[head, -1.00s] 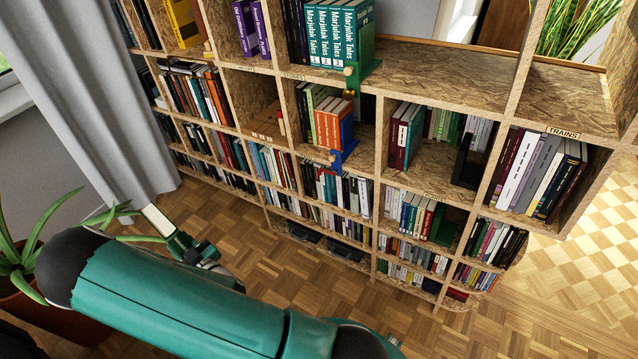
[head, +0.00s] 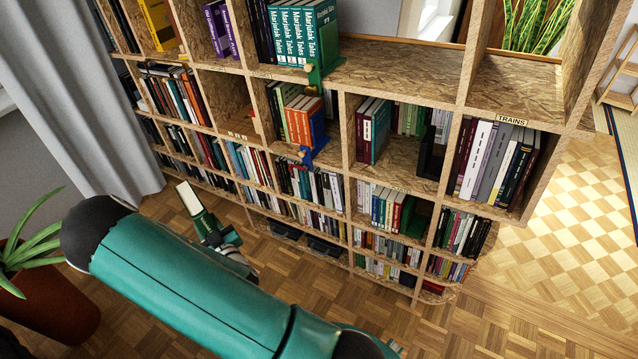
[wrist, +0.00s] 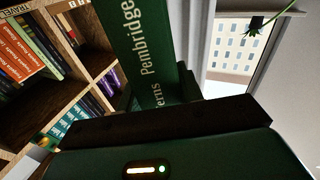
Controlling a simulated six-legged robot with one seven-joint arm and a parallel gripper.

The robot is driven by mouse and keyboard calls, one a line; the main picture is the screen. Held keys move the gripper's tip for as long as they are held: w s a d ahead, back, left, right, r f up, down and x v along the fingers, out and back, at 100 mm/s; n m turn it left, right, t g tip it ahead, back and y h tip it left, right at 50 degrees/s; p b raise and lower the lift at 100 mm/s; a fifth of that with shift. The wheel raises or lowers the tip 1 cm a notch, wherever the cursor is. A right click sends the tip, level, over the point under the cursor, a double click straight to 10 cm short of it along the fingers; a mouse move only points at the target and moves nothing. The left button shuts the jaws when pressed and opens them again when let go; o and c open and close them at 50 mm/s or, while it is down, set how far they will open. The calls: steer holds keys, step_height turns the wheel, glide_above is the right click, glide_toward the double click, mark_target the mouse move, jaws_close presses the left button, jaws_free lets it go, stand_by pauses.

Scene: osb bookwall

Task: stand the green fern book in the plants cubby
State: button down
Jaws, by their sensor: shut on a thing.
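In the head view the book (head: 189,198) shows as a pale page edge with some green cover, tilted upward. In the wrist view the dark gripper body hides its lower end. I cannot pick out a label reading plants in either view.
A potted plant (head: 38,290) and grey curtain (head: 75,90) are at left. Parquet before the shelves is clear.

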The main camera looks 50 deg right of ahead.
steer(key=s+d+r+m+g+h, duration=0.25)
steer(key=s+d+h, duration=0.3)
steer(key=d, duration=0.55)
steer(key=s+d+r+m+g+h, duration=0.1)
steer(key=s+d+m+g+h, duration=0.4)
steer(key=d, duration=0.7)
steer(key=s+d+r+m+g+h, duration=0.1)
steer(key=s+d+m+g, duration=0.2)
steer(key=s+d, duration=0.3)
steer(key=s+d+r+m+g+h, duration=0.2)
steer(key=s+d, duration=0.5)
steer(key=s, duration=0.8)
steer(key=shift+d+m+g, duration=0.15)
steer(key=shift+m+g, duration=0.3)
steer(key=shift+g, duration=0.6)
steer(key=shift+s+d, duration=0.1)
steer(key=shift+d, duration=0.1)
steer(key=shift+d+f, duration=0.3)
steer(key=shift+d, duration=0.15)
